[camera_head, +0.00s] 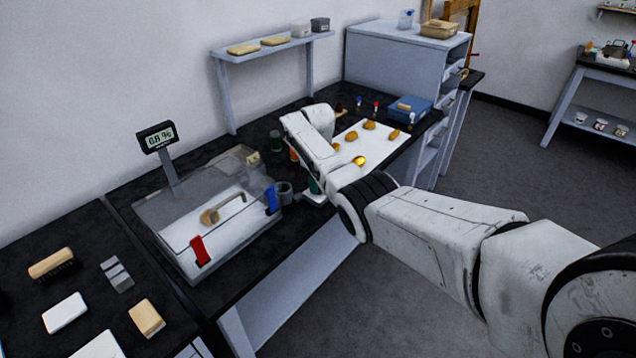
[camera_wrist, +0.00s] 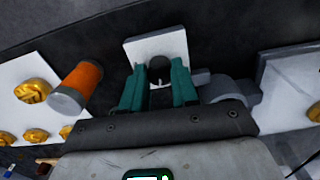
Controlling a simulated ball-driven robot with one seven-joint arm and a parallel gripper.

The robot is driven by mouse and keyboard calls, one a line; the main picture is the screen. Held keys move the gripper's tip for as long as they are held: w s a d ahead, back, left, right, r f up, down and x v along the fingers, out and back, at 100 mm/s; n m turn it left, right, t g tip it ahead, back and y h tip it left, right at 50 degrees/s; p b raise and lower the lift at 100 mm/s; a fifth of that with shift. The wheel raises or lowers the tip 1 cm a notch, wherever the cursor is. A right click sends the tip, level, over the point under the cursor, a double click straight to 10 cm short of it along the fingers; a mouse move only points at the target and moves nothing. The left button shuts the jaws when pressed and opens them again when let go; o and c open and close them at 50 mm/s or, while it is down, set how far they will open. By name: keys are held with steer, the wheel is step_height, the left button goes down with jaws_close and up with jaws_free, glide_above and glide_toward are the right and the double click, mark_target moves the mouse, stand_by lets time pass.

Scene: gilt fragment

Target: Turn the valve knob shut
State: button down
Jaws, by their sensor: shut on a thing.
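The valve knob (camera_wrist: 160,67) is a small dark round piece on a white square plate (camera_wrist: 141,50) in the wrist view. My gripper (camera_wrist: 160,78) has teal fingers on either side of the knob and is shut on it. The fingers hide the knob's sides, and its turn angle is hard to tell. In the head view my gripper (camera_head: 314,185) shows as a bit of green at the right of the clear chamber, above a white base. My arm hides the knob there.
The clear chamber (camera_head: 160,222) has red and blue clips and a display (camera_head: 157,136) reading about 68 %. An orange cylinder (camera_wrist: 82,79) stands close left of my gripper. A white board (camera_head: 345,151) with several gold pieces lies behind. Grey fittings (camera_wrist: 225,88) sit right of the knob.

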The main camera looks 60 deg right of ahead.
steer(key=shift+w+r+n, duration=0.1)
steer(key=shift+n, duration=1.1)
steer(key=c, duration=0.8)
jaws_free()
steer(key=shift+c, duration=0.2)
step_height(320, 180, up, 11)
steer(key=shift+b, duration=0.3)
steer(key=shift+f, duration=0.2)
